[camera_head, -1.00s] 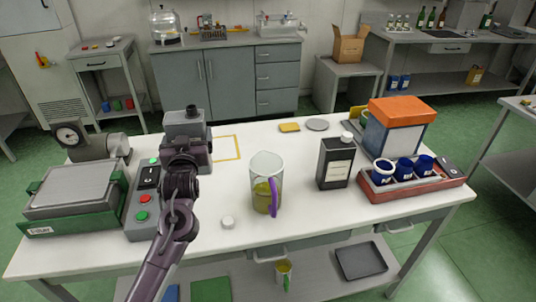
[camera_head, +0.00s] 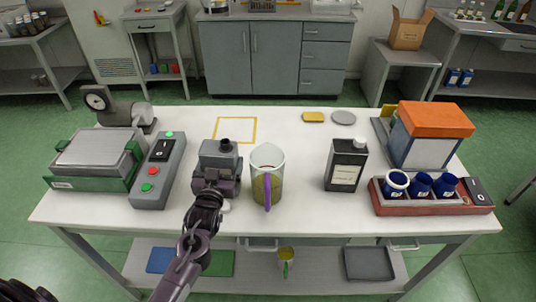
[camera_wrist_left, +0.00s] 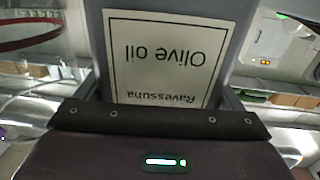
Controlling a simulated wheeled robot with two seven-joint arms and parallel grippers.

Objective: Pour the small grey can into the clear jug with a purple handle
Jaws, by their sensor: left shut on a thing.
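The small grey can (camera_head: 219,151) with a dark cap is held upright by my left gripper (camera_head: 216,176), at the left of the jug. In the left wrist view the can (camera_wrist_left: 230,50) fills the space in front of the gripper, and its white label reads "Olive oil" upside down. The clear jug (camera_head: 267,162) stands upright on the table with its purple handle (camera_head: 267,192) toward me. It holds yellow-green liquid. A small gap shows between can and jug. A blurred clear vessel shows at the left of the wrist view; I cannot tell which. My right gripper is not in view.
A black bottle (camera_head: 346,165) with a white cap stands right of the jug. A red tray (camera_head: 405,208) with blue cups is further right. The table (camera_head: 305,200) is clear in front.

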